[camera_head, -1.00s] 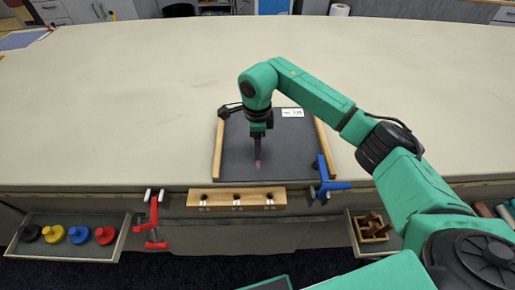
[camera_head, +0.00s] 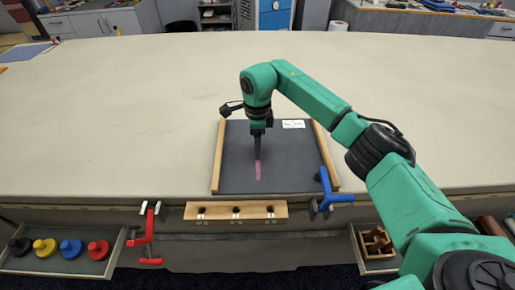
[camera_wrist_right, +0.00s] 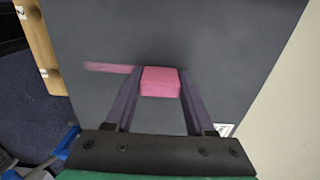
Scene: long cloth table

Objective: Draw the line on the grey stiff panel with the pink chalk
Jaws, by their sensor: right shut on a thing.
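The grey stiff panel (camera_head: 290,165) lies flat on the table between two wooden side strips, near the front edge. My right gripper (camera_head: 257,152) points down over the panel's left-middle part. It is shut on the pink chalk (camera_wrist_right: 160,82), a block between the two dark fingers in the right wrist view. A pink line (camera_head: 258,172) runs on the panel from the chalk toward the front edge. The line also shows in the right wrist view (camera_wrist_right: 108,68), left of the chalk. The chalk appears to touch the panel. My left gripper is out of view.
A white label (camera_head: 293,124) is at the panel's far right. A blue clamp (camera_head: 326,195) sits at its front right corner. A wooden block with holes (camera_head: 236,211) and a red clamp (camera_head: 149,236) are at the table's front. The cloth table (camera_head: 120,120) is clear left and behind.

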